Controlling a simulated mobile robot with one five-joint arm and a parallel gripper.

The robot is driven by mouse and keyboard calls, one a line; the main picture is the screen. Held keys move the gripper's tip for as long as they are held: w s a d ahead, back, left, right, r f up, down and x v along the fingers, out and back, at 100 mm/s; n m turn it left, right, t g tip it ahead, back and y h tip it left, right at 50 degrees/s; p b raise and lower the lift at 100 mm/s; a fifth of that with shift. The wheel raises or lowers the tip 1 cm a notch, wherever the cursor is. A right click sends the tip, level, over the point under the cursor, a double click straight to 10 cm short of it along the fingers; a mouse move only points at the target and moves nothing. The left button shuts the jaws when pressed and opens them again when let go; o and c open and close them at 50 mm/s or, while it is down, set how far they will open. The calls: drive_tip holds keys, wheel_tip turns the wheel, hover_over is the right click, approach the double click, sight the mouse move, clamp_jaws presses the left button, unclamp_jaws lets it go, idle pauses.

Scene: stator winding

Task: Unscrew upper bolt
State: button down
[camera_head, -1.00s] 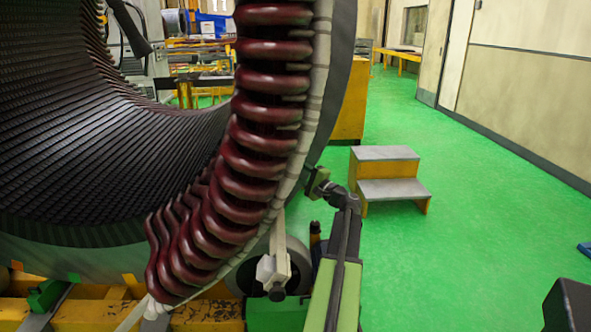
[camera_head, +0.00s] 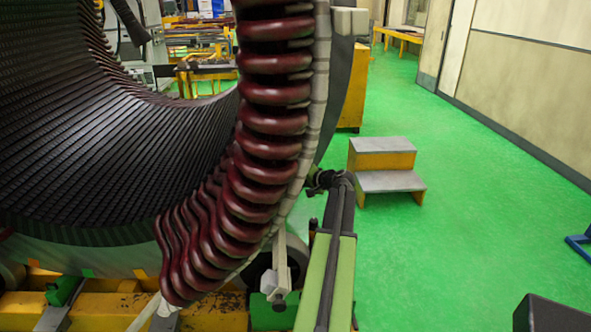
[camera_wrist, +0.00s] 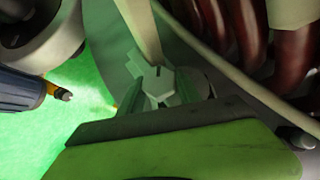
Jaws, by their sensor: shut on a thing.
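A pale bolt head (camera_wrist: 157,79) with flat sides shows in the middle of the wrist view, at the lower end of a light strap. My gripper (camera_wrist: 160,95) is shut on it, with greenish jaws close against its sides. In the head view my gripper (camera_head: 318,181) reaches the outer right rim of the stator (camera_head: 323,110). Its fingertips are small and partly hidden behind the rim there. The bolt cannot be made out in the head view.
Dark red coil ends (camera_head: 268,124) curve close beside my gripper. A pale bracket (camera_head: 276,282) hangs below, and another pale block (camera_head: 350,21) sits on the rim above. A step stool (camera_head: 386,160) stands to the right on open green floor. A blue-handled tool (camera_wrist: 28,90) is left in the wrist view.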

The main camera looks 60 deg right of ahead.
drive_tip(key=n+g+p, duration=0.1)
drive_tip(key=p, duration=0.1)
drive_tip(key=n+g+p, duration=0.1)
drive_tip(key=shift+a+r+g+h+p, duration=0.15)
drive_tip(key=shift+r+g+h+p, duration=0.15)
drive_tip(key=shift+h+p, duration=0.1)
drive_tip(key=shift+f+n+g+h+p, duration=0.2)
drive_tip(key=shift+n+g+h+p, duration=0.55)
drive_tip(key=shift+g+p, duration=0.4)
drive_tip(key=shift+g, duration=0.25)
drive_tip(key=c, duration=0.8)
unclamp_jaws()
drive_tip(key=shift+c, duration=0.2)
drive_tip(key=p+v, duration=1.1)
drive_tip(key=v, duration=0.6)
drive_tip(key=shift+p, duration=0.3)
